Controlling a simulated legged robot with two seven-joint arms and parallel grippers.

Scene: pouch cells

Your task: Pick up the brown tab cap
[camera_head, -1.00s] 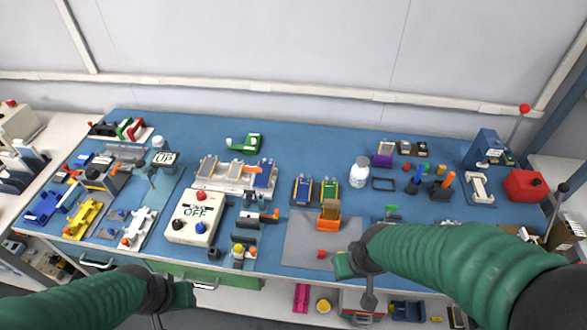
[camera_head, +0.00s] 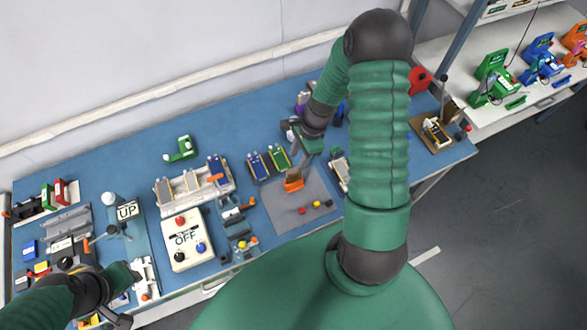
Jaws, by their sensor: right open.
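I cannot pick out the brown tab cap for certain. Small loose pieces, including a red one (camera_head: 302,211) and a yellow one (camera_head: 317,204), lie on the grey mat (camera_head: 280,212). An orange holder (camera_head: 293,184) stands at the mat's back edge, with a brownish part at its top. My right gripper (camera_head: 303,152) is open, above and behind the orange holder, apart from the small pieces. My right arm hides the table to the right of the mat. My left gripper (camera_head: 128,296) is at the front left of the table; its jaw opening is unclear.
A white OFF box (camera_head: 187,240) and a white fixture (camera_head: 192,188) stand left of the mat. Blue and green trays (camera_head: 279,157) lie behind it. A red box (camera_head: 419,80) is at the far right. Blue tabletop is clear at the back middle.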

